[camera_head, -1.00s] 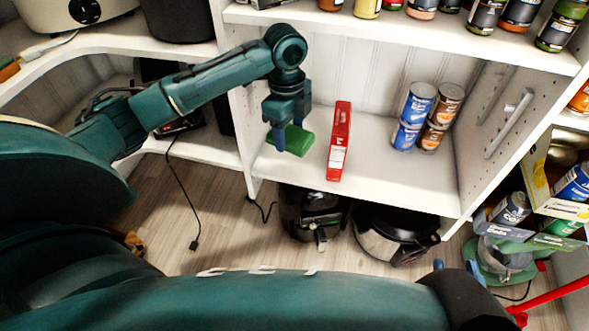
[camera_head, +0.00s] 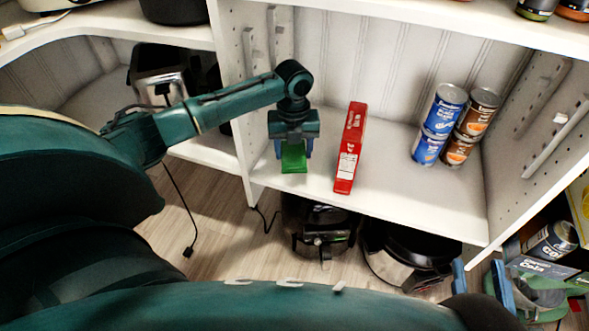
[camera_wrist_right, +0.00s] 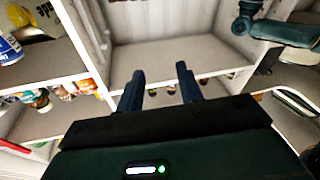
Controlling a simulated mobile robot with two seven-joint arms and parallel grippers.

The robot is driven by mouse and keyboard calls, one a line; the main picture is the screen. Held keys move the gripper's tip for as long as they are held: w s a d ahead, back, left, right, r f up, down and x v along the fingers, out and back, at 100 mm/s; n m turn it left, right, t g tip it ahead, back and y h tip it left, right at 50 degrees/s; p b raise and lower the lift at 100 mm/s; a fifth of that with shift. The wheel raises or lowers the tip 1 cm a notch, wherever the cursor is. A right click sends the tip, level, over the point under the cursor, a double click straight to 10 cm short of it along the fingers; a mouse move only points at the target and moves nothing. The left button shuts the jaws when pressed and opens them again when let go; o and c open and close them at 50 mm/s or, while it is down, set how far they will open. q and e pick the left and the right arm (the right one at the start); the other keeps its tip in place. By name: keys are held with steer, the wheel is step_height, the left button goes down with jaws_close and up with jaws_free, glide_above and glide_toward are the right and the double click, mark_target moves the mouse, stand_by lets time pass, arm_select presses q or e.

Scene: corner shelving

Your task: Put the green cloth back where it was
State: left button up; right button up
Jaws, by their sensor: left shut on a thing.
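The green cloth (camera_head: 293,158) is a small folded block between the blue fingers of my left gripper (camera_head: 293,152). My left gripper points down and is shut on it, over the left part of the white middle shelf (camera_head: 390,185). The cloth is left of the upright red box, apart from it. I cannot tell whether the cloth touches the shelf. My right gripper (camera_head: 481,281) is at the lower right in the head view. In the right wrist view its fingers (camera_wrist_right: 160,71) are apart with nothing between them.
A red box (camera_head: 350,148) stands on the shelf. Stacked blue and brown cans (camera_head: 441,110) stand right of it. A white divider (camera_head: 237,95) is left of the gripper. Black appliances (camera_head: 318,228) stand on the floor below. The shelf between box and cans is clear.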

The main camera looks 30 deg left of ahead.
mark_target(294, 151)
arm_select(q)
step_height(294, 151, down, 6)
steer(key=shift+r+b, duration=0.1)
steer(key=shift+b, duration=1.1)
arm_select(e)
steer(key=shift+w+a+r+m+y, duration=0.1)
steer(key=shift+a+m+y, duration=0.15)
steer(key=shift+m+y, duration=0.05)
arm_select(q)
steer(key=o, duration=1)
steer(key=shift+c, duration=0.2)
step_height(294, 151, up, 11)
steer(key=p, duration=0.4)
steer(key=shift+r+p, duration=0.1)
steer(key=shift+p, duration=0.25)
steer(key=shift+r, duration=0.4)
arm_select(e)
steer(key=shift+d+f+h, duration=0.2)
steer(key=shift+d+h, duration=0.3)
steer(key=shift+d, duration=0.05)
steer(key=shift+s+r+n, duration=0.15)
steer(key=shift+s+n, duration=0.05)
steer(key=shift+n, duration=0.2)
